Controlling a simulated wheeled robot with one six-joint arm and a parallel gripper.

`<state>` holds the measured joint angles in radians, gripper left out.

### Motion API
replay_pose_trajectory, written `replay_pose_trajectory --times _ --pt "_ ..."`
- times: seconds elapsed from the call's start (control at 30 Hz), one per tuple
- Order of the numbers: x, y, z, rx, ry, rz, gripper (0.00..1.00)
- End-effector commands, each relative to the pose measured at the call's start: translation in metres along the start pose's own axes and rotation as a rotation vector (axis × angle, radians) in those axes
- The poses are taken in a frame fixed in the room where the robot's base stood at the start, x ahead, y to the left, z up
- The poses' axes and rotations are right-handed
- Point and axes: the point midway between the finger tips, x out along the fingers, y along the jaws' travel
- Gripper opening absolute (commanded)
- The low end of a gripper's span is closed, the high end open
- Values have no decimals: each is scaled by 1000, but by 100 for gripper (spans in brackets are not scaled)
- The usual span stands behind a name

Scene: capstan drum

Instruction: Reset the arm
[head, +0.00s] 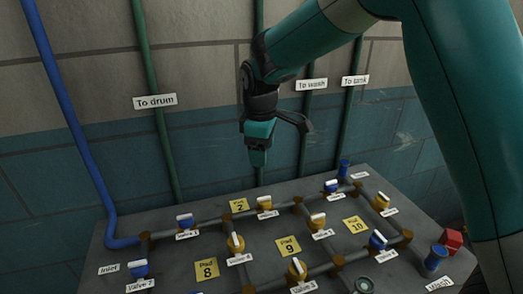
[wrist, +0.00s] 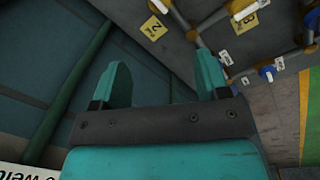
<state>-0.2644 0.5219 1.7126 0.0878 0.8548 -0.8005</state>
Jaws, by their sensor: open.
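My gripper (head: 258,158) hangs from my teal arm above the back edge of the grey valve table (head: 207,222), pointing down. It is clear of the pipes and valves below it. In the wrist view my gripper (wrist: 163,85) shows two teal fingers spread wide apart with nothing between them. The head view shows the gripper from the side, so the gap between its fingers is hard to see there.
A blue inlet pipe (head: 75,130) and green pipes (head: 155,110) run up the wall behind. Open air surrounds the gripper.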

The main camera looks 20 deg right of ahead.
Motion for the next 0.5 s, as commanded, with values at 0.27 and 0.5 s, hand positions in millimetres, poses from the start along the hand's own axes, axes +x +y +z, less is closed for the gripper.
replay_pose_trajectory --times 0.27,0.5 --pt "-2 0 0 0 0 0 69" --pt "-5 -3 2 6 6 -2 69"
